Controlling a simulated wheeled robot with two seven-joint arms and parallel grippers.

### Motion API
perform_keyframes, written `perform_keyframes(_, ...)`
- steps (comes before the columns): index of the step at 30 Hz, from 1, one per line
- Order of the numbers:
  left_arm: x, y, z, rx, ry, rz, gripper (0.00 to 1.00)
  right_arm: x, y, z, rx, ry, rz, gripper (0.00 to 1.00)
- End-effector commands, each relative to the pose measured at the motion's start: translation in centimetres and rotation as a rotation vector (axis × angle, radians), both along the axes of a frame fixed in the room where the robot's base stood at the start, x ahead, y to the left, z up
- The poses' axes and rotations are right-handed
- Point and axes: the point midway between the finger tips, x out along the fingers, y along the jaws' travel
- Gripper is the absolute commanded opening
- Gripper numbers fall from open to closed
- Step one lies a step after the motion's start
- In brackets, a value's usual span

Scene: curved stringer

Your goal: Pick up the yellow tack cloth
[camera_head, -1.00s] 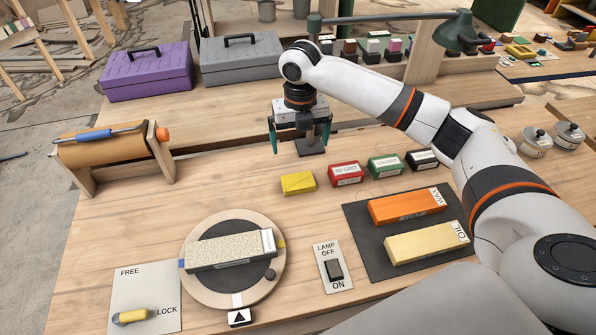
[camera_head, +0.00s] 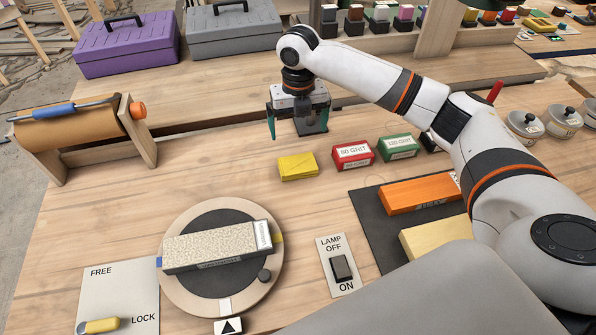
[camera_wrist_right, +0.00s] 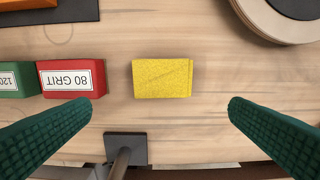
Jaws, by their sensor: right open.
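The yellow tack cloth (camera_head: 298,166) is a small folded block lying on the wooden bench, just left of the red grit block. It also shows in the right wrist view (camera_wrist_right: 162,78), near the middle and beyond the fingertips. My right gripper (camera_head: 297,124) is open and empty, above the bench behind the cloth in the head view. Its two green fingers (camera_wrist_right: 160,104) stand wide apart on either side of the cloth's line in the wrist view, not touching it. My left gripper is not in view.
A red 80 grit block (camera_head: 353,154) and a green block (camera_head: 398,147) sit right of the cloth. A dark post on a square foot (camera_wrist_right: 125,148) stands close behind it. A round turntable (camera_head: 177,236) with a stone is in front. Bare bench lies left.

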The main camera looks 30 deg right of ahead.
Motion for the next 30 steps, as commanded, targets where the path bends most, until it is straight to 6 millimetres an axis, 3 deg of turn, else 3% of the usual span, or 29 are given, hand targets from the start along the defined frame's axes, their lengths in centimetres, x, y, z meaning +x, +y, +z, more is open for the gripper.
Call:
perform_keyframes(9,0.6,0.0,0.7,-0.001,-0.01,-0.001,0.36,-0.1,0.1,-5.1,0.001,0.004,-0.001,1.0)
perform_keyframes(17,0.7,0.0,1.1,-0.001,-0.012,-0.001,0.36,-0.3,0.2,-7.2,0.0,0.003,0.0,1.0)
perform_keyframes(24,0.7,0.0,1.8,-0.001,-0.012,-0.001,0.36,-0.8,0.5,-10.7,0.0,0.003,-0.001,1.0)
perform_keyframes(30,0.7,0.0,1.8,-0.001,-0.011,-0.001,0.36,-0.8,0.5,-11.6,-0.001,0.0,0.001,1.0)
